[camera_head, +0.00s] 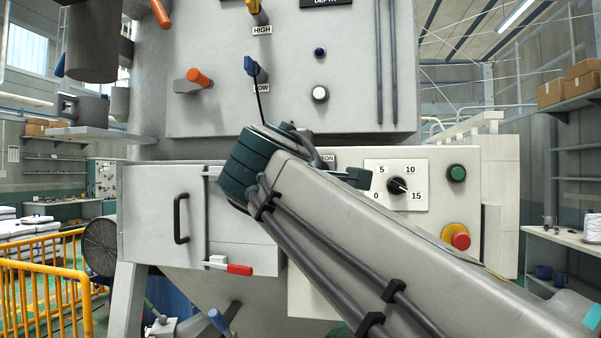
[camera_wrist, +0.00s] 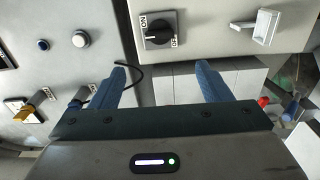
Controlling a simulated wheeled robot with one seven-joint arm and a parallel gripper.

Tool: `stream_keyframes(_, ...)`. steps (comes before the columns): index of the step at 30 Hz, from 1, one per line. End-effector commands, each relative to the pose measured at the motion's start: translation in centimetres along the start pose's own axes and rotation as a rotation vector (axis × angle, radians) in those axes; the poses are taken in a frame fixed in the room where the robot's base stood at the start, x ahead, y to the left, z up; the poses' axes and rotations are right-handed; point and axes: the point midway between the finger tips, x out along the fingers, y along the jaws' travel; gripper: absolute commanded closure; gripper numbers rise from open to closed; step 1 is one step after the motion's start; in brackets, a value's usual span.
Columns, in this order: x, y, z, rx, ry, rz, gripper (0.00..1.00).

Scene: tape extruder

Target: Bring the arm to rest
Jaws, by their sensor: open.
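My gripper (camera_wrist: 163,78) shows in the wrist view with its two blue fingers spread apart and nothing between them. Beyond the fingers is the front of a grey machine (camera_head: 285,80). In the head view my arm reaches up from the lower right across the machine front, bent at a dark teal joint. The gripper fingers cannot be made out there. A black rotary switch (camera_wrist: 158,38) with an ON label lies beyond the fingers in the wrist view, apart from them. In the head view the arm mostly hides that spot.
A dial (camera_head: 397,186), a green button (camera_head: 457,173) and a red stop button (camera_head: 456,237) sit right of the arm. A blue lever (camera_head: 251,67) and orange lever (camera_head: 198,78) stick out above. A door handle (camera_head: 181,218) and yellow railing (camera_head: 45,285) are left.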

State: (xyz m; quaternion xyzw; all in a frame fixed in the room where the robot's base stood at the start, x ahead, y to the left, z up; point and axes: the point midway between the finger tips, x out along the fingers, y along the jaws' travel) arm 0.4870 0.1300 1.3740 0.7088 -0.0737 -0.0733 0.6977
Motion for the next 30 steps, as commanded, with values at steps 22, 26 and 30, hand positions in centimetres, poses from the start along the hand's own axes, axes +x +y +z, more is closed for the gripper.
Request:
stream_keyframes(22, 0.9, -12.2, 7.0, 0.287, -0.172, -0.428, 0.29)
stream_keyframes(26, -1.3, -18.7, 10.8, 0.478, -0.309, -0.627, 0.29)
stream_keyframes(30, -5.3, -25.1, 14.2, 0.707, -0.487, -0.821, 0.29)
